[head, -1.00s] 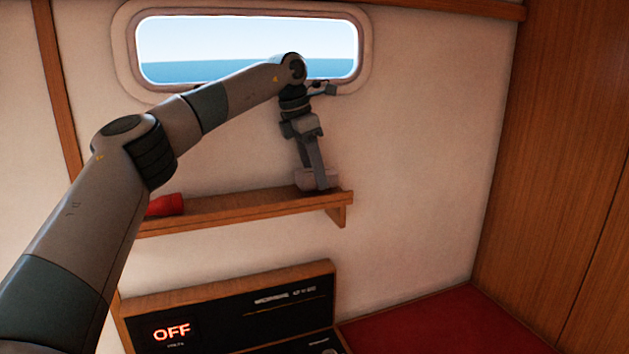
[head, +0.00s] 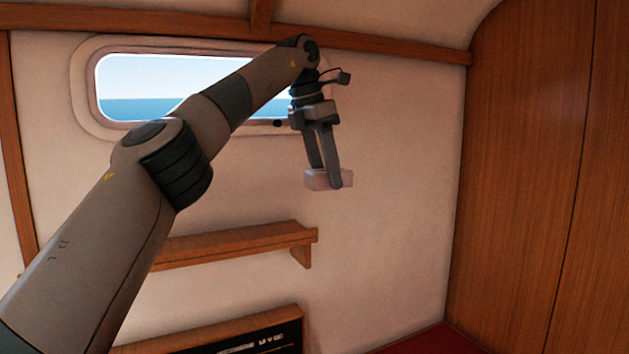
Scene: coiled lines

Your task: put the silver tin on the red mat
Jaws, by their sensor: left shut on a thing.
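My left gripper (head: 327,177) is shut on a small pale, box-shaped tin (head: 315,182), which looks like the silver tin. It holds the tin in the air in front of the wall, above the right end of the wooden shelf and clear of it. The fingers cover part of the tin. A strip of red surface (head: 432,338) shows at the bottom edge; I cannot tell whether it is the red mat or a seat. My right gripper is not in view.
The wooden shelf (head: 240,240) with its bracket is below the tin; my left arm hides its left part. A dark panel in a wooden frame (head: 255,345) is at the bottom. A window (head: 180,85) is behind my arm. A wood partition (head: 520,180) stands at the right.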

